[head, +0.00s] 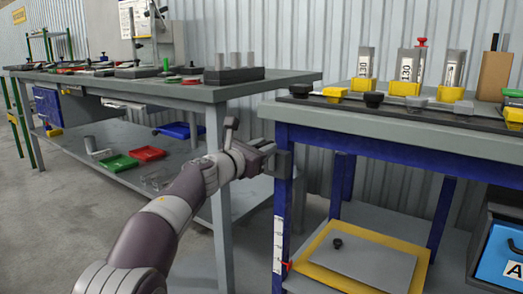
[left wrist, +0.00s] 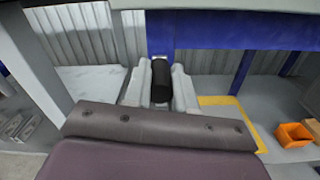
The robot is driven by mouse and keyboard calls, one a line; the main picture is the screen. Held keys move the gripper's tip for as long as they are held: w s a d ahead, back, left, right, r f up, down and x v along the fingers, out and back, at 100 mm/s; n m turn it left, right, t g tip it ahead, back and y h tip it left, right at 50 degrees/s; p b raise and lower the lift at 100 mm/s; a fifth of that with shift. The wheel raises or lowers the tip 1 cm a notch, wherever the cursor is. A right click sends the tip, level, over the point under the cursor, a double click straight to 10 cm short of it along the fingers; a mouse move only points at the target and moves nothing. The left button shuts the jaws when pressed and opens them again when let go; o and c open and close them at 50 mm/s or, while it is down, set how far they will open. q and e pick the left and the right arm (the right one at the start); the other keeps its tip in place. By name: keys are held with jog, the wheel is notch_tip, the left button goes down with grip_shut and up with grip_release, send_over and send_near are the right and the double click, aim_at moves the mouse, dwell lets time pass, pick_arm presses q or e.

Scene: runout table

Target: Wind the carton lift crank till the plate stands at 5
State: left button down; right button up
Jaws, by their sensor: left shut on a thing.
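My left gripper (head: 272,160) is at the front left leg of the blue-framed table, at the crank. In the left wrist view, its two fingers (left wrist: 160,92) are shut on the black crank handle (left wrist: 160,78), one on each side. In the head view the gripper hides most of the crank. The lift plate (head: 372,262) is grey, lies low between the blue legs and has a dark knob on it. A white scale (head: 278,245) runs down the front leg. A red pointer (head: 287,266) stands near its lower end; the numbers are too small to read. My right gripper is not in view.
The grey tabletop (head: 375,119) above the crank carries several labelled blocks and yellow holders. A yellow border (head: 309,277) surrounds the plate. A blue bin (head: 502,255) stands at the right. A second workbench (head: 200,92) stands at the left, with red and green trays below.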

pick_arm(q)
jog(key=shift+d+f, duration=0.15)
jog(key=shift+f, duration=0.05)
jog(key=c, duration=0.9)
grip_release()
jog(key=shift+s, duration=0.1)
jog(key=shift+r, duration=0.1)
jog(key=shift+s+a, duration=0.25)
jog(key=v, duration=1.2)
